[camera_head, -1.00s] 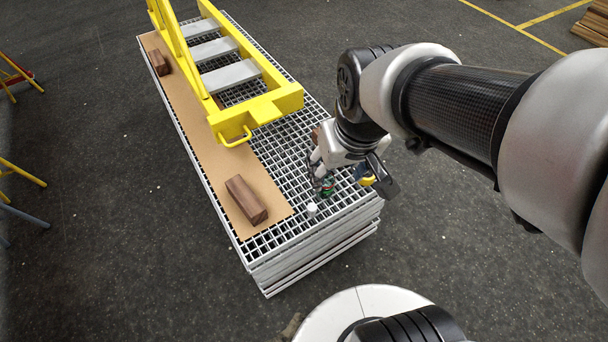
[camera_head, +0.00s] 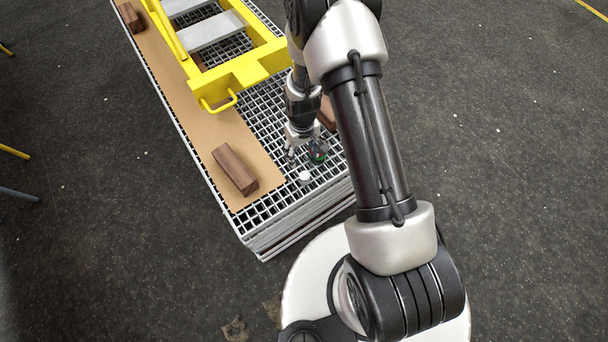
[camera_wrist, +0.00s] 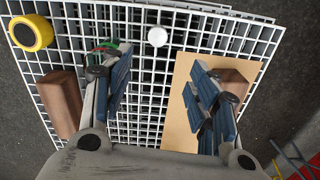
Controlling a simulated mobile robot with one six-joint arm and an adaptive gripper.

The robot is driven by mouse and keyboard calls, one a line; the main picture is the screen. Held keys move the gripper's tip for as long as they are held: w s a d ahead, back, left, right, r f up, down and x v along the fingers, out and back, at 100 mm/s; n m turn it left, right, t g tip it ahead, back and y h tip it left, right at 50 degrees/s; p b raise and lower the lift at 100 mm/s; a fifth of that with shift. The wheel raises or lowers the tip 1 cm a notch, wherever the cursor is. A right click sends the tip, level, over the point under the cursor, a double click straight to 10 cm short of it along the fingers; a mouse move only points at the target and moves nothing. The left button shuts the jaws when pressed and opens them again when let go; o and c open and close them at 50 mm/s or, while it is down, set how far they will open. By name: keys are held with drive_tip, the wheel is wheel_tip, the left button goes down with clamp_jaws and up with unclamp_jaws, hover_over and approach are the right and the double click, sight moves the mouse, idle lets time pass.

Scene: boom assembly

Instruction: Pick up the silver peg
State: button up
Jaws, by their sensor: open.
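The silver peg appears as a small pale cylinder (camera_head: 305,177) standing on the grating near its near edge. In the wrist view its round top (camera_wrist: 157,36) lies at the upper middle, ahead of the fingers and roughly centred between them. My gripper (camera_head: 302,156) is just behind the peg in the head view. In the wrist view my gripper (camera_wrist: 160,62) is open, with its blue-padded fingers wide apart and nothing between them but grating. The fingers do not touch the peg.
A green and red item (camera_wrist: 108,46) lies beside the left finger. A yellow-and-black round object (camera_wrist: 31,33) and a brown block (camera_wrist: 60,100) are further left. Another brown block (camera_head: 235,168) lies on the cardboard strip (camera_head: 207,128). A yellow frame (camera_head: 240,70) stands behind.

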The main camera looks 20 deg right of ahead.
sight(305, 176)
wheel_tip(305, 176, down, 12)
drive_tip(key=b, duration=0.3)
drive_tip(key=shift+r, duration=0.25)
drive_tip(key=f, duration=0.1)
drive_tip(key=f+b, duration=0.1)
drive_tip(key=f, duration=0.1)
drive_tip(key=f+b, duration=0.1)
drive_tip(key=f, duration=0.1)
drive_tip(key=shift+s+d+f, duration=0.1)
drive_tip(key=shift+s+d, duration=0.15)
drive_tip(key=shift+d, duration=0.1)
drive_tip(key=shift+c, duration=0.4)
clamp_jaws()
